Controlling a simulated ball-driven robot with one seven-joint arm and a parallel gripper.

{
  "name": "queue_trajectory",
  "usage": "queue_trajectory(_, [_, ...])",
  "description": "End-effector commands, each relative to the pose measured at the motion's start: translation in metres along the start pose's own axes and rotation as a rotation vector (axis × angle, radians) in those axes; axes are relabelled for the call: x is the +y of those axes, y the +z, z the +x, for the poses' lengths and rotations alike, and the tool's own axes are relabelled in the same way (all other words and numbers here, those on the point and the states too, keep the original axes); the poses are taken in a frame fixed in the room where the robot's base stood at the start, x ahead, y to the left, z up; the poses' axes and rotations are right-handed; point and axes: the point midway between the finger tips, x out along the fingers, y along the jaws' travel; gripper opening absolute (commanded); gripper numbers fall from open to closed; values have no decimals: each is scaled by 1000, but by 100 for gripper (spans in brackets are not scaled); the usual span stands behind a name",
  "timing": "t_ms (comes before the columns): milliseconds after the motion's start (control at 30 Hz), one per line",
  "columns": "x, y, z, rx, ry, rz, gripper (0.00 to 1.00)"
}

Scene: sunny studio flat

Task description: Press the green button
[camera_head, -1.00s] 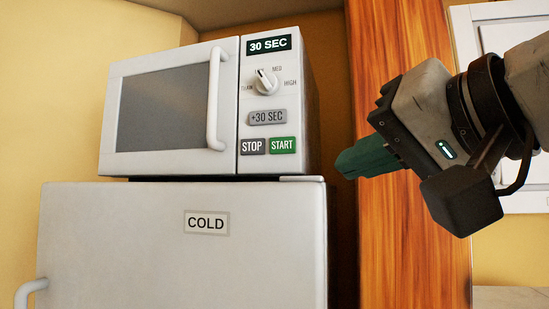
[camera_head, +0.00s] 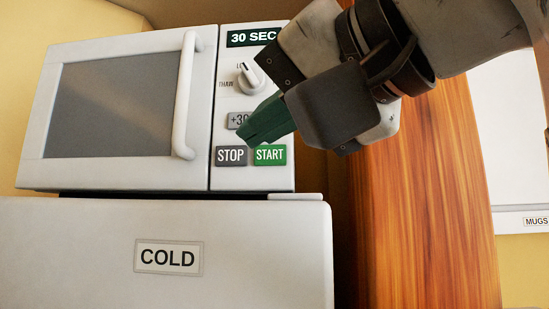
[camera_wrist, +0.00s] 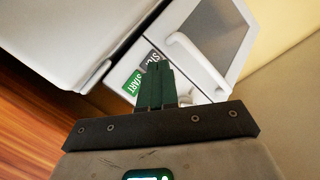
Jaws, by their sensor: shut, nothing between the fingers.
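The green START button (camera_head: 270,155) is at the lower right of the microwave's (camera_head: 125,110) control panel, beside the grey STOP button (camera_head: 231,156). My gripper (camera_head: 246,140) is shut and empty. In the head view its green fingertips appear just above the START and STOP buttons, partly covering the +30 SEC button (camera_head: 237,121). In the wrist view the fingers (camera_wrist: 157,68) overlap the panel, with the START button (camera_wrist: 133,86) beside them. I cannot tell whether the fingertips touch the panel.
The microwave stands on a white fridge labelled COLD (camera_head: 168,258). A dial (camera_head: 250,78) and a 30 SEC display (camera_head: 252,37) are above the buttons. A wooden panel (camera_head: 425,210) stands at the right, with a white cabinet labelled MUGS (camera_head: 535,221) beyond it.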

Motion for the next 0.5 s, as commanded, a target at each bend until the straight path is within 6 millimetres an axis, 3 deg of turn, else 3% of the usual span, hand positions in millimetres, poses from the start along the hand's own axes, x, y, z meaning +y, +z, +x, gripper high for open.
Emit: queue_trajectory(500, [32, -34, 44, -2, 2, 5, 0])
